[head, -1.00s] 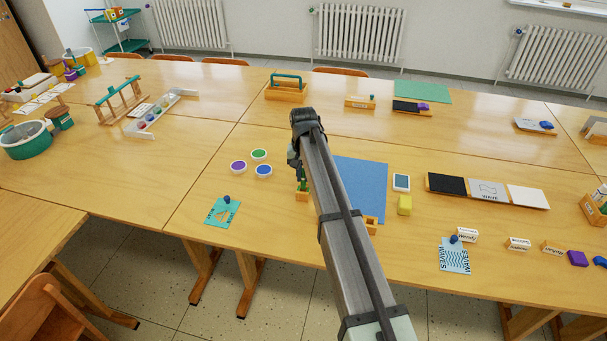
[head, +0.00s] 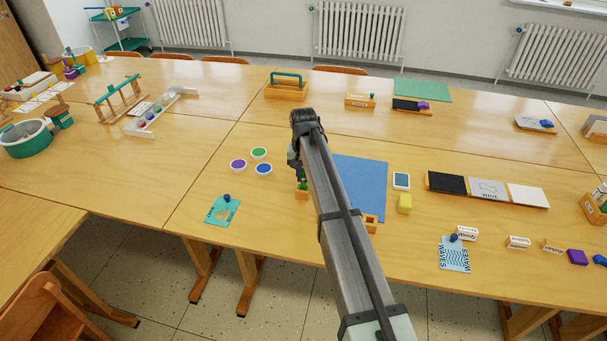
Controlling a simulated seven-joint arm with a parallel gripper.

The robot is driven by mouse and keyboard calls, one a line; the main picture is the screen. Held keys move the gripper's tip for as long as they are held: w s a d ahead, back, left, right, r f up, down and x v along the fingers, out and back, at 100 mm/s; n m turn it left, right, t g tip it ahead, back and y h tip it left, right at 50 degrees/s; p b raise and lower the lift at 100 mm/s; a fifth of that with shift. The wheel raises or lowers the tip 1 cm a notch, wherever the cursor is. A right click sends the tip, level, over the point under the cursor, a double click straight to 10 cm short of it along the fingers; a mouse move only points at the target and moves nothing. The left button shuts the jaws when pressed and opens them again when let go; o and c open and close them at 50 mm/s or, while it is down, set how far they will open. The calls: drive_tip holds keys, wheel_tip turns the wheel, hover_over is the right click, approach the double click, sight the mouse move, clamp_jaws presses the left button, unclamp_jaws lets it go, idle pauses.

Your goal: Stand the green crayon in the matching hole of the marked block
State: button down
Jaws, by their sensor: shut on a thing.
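My gripper (head: 300,176) is mostly hidden behind my own arm, left of the blue mat. It is shut on the green crayon (head: 303,186), of which only a small green part shows below the jaws. A light wooden block (head: 301,196) shows directly under the crayon. A wooden piece with a dark opening (head: 371,222) shows on the other side of my arm; I cannot tell whether it is part of the same block. The crayon's lower end is at the block's top, but I cannot tell whether it is inside a hole. Block markings are too small to read.
The blue mat (head: 362,185) lies behind my arm. A teal card (head: 222,211) lies at front left.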

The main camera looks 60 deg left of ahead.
drive_tip(key=shift+f, duration=1.1)
idle(1.7)
drive_tip(key=c, duration=1)
unclamp_jaws()
drive_tip(key=shift+o, duration=0.3)
drive_tip(key=shift+o, duration=0.8)
drive_tip(key=shift+r, duration=0.15)
drive_tip(key=shift+r, duration=2.9)
drive_tip(key=shift+w, duration=0.1)
